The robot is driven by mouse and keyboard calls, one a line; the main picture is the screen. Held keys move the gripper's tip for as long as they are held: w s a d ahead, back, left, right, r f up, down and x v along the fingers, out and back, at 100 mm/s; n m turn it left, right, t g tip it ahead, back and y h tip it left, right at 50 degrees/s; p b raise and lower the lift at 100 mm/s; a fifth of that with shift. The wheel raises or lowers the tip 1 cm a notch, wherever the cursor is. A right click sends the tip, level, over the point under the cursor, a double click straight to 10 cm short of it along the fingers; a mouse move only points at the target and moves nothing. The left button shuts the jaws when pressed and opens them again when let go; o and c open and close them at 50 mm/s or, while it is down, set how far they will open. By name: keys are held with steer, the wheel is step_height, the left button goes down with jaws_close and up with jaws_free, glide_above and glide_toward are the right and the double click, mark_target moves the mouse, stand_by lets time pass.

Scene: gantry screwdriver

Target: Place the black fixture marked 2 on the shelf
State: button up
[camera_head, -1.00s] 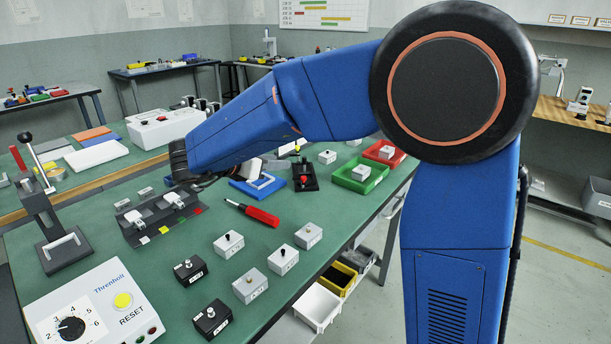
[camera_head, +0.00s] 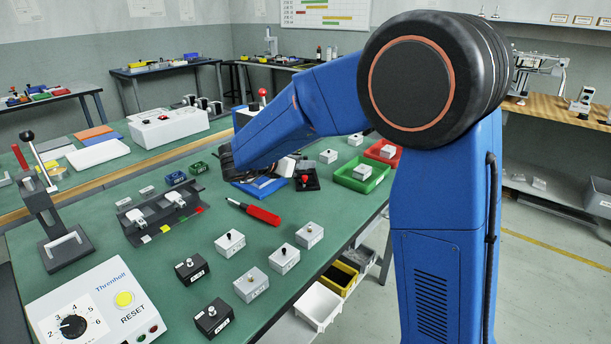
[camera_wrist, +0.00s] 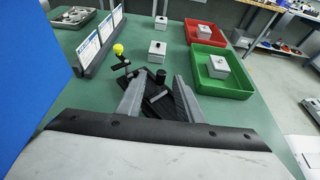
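Two black fixtures stand on the green table in the head view: one (camera_head: 191,270) left of the grey fixtures, the other (camera_head: 213,318) nearer the front. Their labels are too small to read, so I cannot tell which is marked 2. My gripper (camera_wrist: 158,88) has its two grey fingers apart in the wrist view. A dark object with a black knob (camera_wrist: 160,77) shows between them; no grip on it is visible. A wall shelf (camera_head: 575,27) with labels is at upper right.
Several grey fixtures (camera_head: 251,284) and a red screwdriver (camera_head: 262,214) lie near the black ones. A green bin (camera_head: 362,180) and a red bin (camera_head: 384,153) line the right edge. A lower shelf (camera_head: 555,199) under the wooden bench holds grey fixtures.

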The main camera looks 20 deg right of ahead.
steer(key=shift+x, duration=1.05)
steer(key=shift+c, duration=0.5)
jaws_close()
